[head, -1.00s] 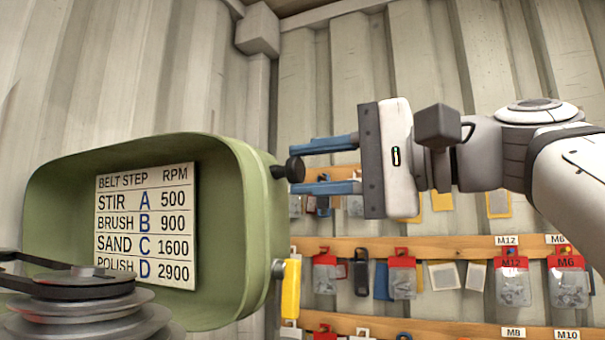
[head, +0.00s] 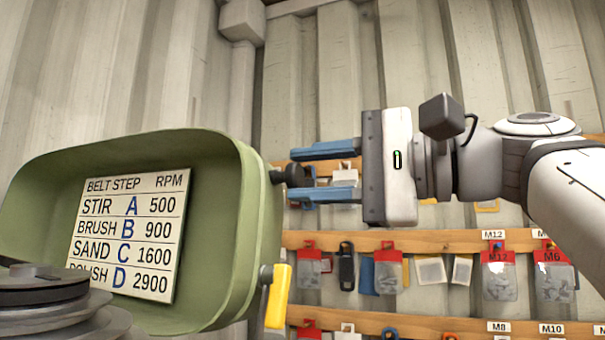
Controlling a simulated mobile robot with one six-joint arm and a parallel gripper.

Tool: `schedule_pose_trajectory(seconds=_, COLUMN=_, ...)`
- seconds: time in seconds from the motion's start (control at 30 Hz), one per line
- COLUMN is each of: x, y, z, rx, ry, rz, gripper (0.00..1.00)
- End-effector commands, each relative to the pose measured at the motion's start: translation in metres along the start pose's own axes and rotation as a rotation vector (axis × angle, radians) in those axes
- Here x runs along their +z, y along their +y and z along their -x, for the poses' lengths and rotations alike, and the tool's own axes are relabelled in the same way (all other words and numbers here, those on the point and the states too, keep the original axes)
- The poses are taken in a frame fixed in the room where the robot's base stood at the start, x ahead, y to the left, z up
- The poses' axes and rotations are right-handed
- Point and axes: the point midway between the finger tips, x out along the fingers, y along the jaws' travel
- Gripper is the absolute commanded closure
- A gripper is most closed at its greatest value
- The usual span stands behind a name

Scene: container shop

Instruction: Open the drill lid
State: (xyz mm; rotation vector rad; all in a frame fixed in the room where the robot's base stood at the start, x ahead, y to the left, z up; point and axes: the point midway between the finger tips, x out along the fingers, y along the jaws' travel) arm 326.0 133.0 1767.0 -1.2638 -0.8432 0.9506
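The green drill lid (head: 250,215) stands raised at the left, its hollow inside facing me. A card (head: 130,230) with belt steps and RPM values is fixed inside it. A black knob (head: 297,174) sticks out of the lid's right side. My gripper (head: 300,174) reaches in from the right, its two blue fingers apart, one above and one below the knob. A gap shows between the knob and the fingers, so they do not appear closed on it. A grey stepped pulley (head: 55,300) stands in front of the lid at the lower left.
A yellow handle (head: 278,297) sits below the knob at the lid's lower right. Wooden rails (head: 440,240) with hanging bags of hardware (head: 498,275) run along the corrugated wall behind. The space above the lid is clear.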

Motion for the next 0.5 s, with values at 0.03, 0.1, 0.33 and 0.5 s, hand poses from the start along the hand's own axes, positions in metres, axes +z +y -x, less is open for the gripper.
schedule_pose_trajectory(seconds=0.03, x=0.0014, y=-0.0012, z=0.0, rx=-0.001, ry=-0.001, rz=0.002, gripper=0.66)
schedule_pose_trajectory(seconds=0.1, x=0.0013, y=-0.0009, z=-0.0001, rx=-0.001, ry=-0.001, rz=0.002, gripper=0.6)
schedule_pose_trajectory(seconds=0.33, x=0.0007, y=0.0001, z=-0.0002, rx=0.002, ry=-0.001, rz=0.002, gripper=0.5)
schedule_pose_trajectory(seconds=0.5, x=0.0002, y=0.0006, z=0.0007, rx=0.002, ry=0.0, rz=0.001, gripper=0.5)
